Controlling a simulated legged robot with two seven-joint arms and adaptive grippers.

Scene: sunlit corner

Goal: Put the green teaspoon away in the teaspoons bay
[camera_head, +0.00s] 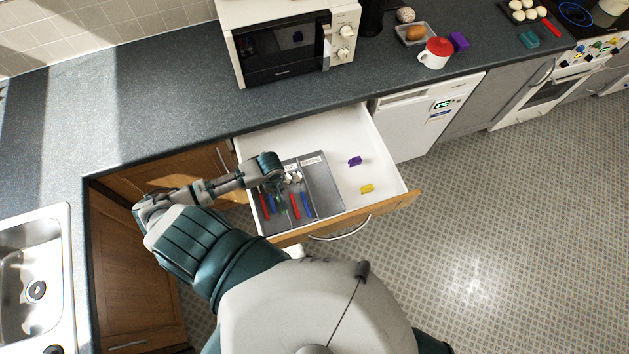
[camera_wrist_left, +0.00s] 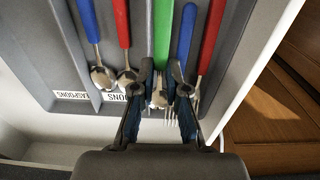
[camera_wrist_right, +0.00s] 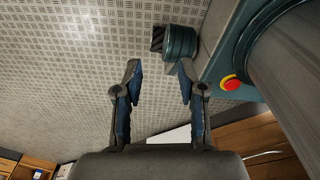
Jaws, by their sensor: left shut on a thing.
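The green teaspoon (camera_wrist_left: 163,35) is between the fingers of my left gripper (camera_wrist_left: 160,85), which is shut on it. Its bowl end is partly hidden by the fingers. My left gripper (camera_head: 281,189) is over the grey cutlery tray (camera_head: 327,191) in the open drawer. The teaspoons bay (camera_head: 322,182) is the tray's right bay in the head view and looks empty; its label (camera_wrist_left: 72,95) shows in the left wrist view. My right gripper (camera_wrist_right: 159,80) is open and empty, with floor behind it.
The spoons bay holds a blue spoon (camera_wrist_left: 88,20) and a red spoon (camera_wrist_left: 122,25). A blue fork (camera_wrist_left: 186,35) and a red fork (camera_wrist_left: 211,35) lie on the other side. A purple item (camera_head: 355,161) and a yellow item (camera_head: 367,188) lie in the drawer beside the tray.

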